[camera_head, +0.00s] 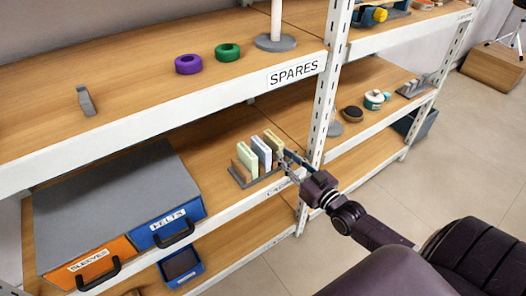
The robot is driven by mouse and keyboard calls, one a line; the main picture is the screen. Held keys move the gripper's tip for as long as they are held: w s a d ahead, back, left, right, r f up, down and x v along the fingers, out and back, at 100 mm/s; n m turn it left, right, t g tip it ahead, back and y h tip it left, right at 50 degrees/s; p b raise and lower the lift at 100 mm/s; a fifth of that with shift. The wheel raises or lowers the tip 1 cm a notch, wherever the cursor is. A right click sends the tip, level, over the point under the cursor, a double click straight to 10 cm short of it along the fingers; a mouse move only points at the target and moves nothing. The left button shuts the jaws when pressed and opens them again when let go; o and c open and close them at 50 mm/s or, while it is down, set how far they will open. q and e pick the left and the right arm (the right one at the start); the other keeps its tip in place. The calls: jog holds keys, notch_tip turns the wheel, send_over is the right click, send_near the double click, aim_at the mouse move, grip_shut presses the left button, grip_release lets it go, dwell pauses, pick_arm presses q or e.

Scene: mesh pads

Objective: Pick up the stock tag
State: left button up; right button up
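I cannot tell for certain which thing is the stock tag. A small grey upright piece (86,100) stands alone on the left of the upper shelf. On the middle shelf a grey rack (239,178) holds upright pads: a pale green one (247,158), a blue-grey and white one (262,152) and a yellowish one (274,143). My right gripper (286,162) is at the right side of the rack, close by the yellowish pad. Its fingers are small here, and whether they are open or touch the pad is unclear. My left gripper is out of view.
A purple ring (188,64), a green ring (227,52) and a post on a grey base (275,42) stand on the upper shelf (130,60). A white shelf upright (326,90) is near my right gripper. Orange (90,265) and blue (165,226) drawers sit lower left.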

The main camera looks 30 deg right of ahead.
aim_at(274, 143)
jog(key=shift+w+a, duration=0.15)
jog(key=shift+w, duration=0.45)
jog(key=shift+w+d, duration=0.2)
jog(key=shift+w, duration=0.45)
jog(key=w, duration=0.1)
jog(key=w+b, duration=0.1)
jog(key=w, duration=0.1)
jog(key=shift+w+a+r, duration=0.1)
jog(key=shift+w+r, duration=0.15)
jog(key=shift+r, duration=0.05)
jog(key=shift+w, duration=0.45)
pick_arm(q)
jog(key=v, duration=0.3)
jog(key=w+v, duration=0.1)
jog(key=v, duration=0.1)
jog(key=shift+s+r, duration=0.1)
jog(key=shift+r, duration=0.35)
pick_arm(e)
jog(key=shift+c, duration=0.7)
grip_shut()
